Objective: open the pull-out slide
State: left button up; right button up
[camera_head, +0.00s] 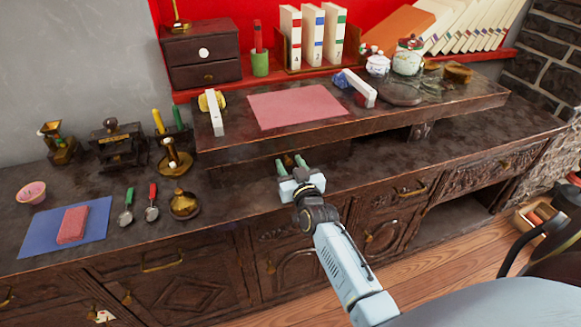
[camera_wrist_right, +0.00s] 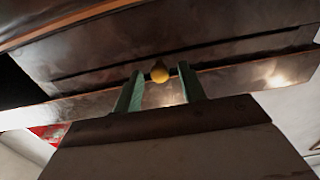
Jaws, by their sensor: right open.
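The pull-out slide (camera_head: 235,173) looks like a dark wooden panel under the raised shelf, low above the dresser top; shadow makes its edges hard to tell. My right gripper (camera_head: 291,162) is in front of it, green fingers pointing at it. In the right wrist view, a small round brass knob (camera_wrist_right: 160,72) shows on the dark wood between the tips of the open fingers (camera_wrist_right: 159,80). A gap seems to remain on either side; I cannot tell how deep the knob sits between them. My left gripper is not in view.
A brass-lidded pot (camera_head: 184,205), two scoops and a blue mat (camera_head: 40,236) lie to the left on the dresser top. The dresser top to the right of the gripper is mostly clear.

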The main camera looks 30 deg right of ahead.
grip_shut()
dwell(0.3)
